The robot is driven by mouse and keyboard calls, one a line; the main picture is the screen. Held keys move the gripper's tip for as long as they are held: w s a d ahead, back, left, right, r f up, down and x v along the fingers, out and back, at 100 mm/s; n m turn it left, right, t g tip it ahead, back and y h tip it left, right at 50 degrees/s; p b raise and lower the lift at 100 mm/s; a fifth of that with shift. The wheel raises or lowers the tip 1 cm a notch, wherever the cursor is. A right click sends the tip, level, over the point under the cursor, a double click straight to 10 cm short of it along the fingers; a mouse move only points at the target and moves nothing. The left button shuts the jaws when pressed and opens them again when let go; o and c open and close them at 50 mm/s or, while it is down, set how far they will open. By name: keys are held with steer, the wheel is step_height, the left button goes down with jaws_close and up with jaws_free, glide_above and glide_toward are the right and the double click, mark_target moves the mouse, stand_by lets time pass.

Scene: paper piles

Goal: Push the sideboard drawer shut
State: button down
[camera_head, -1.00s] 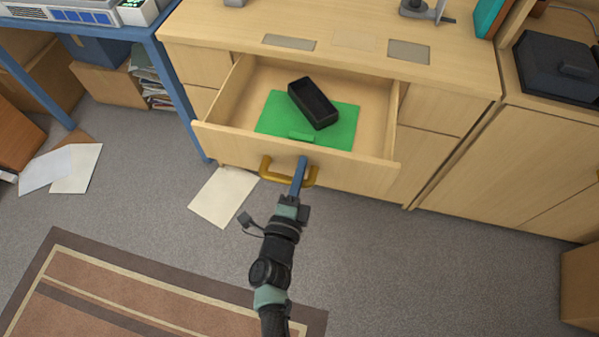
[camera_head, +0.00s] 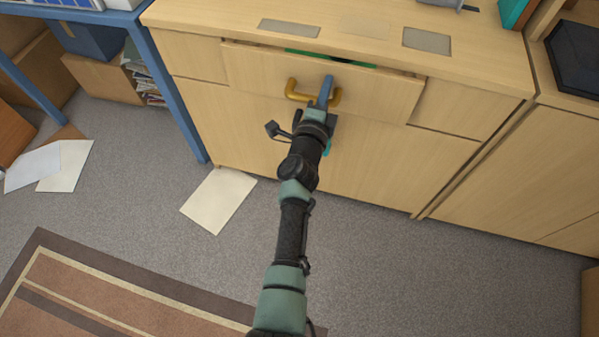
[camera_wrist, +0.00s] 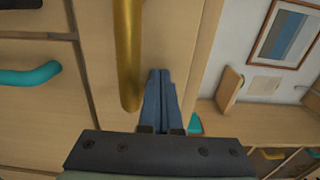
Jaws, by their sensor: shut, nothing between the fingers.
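The sideboard (camera_head: 370,165) stands ahead, and its top middle drawer (camera_head: 385,100) is open by only a narrow gap. A strip of green (camera_head: 300,52) shows inside through the gap; the rest of the inside is hidden. The drawer has a gold handle (camera_head: 296,90), which also shows large in the wrist view (camera_wrist: 128,60). My gripper (camera_head: 326,88) is shut and empty, with its blue fingers at the drawer front beside the handle's bar. In the wrist view the fingers (camera_wrist: 158,100) are together, right of the handle. Whether the tips touch the wood is hard to tell.
A blue table leg (camera_head: 172,90) stands left of the sideboard. Paper sheets (camera_head: 218,198) lie on the carpet, and a striped rug (camera_head: 90,295) lies at the lower left. The floor at right is clear.

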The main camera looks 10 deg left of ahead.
steer(key=shift+w+b, duration=0.3)
steer(key=shift+w, duration=0.85)
steer(key=shift+s, duration=0.15)
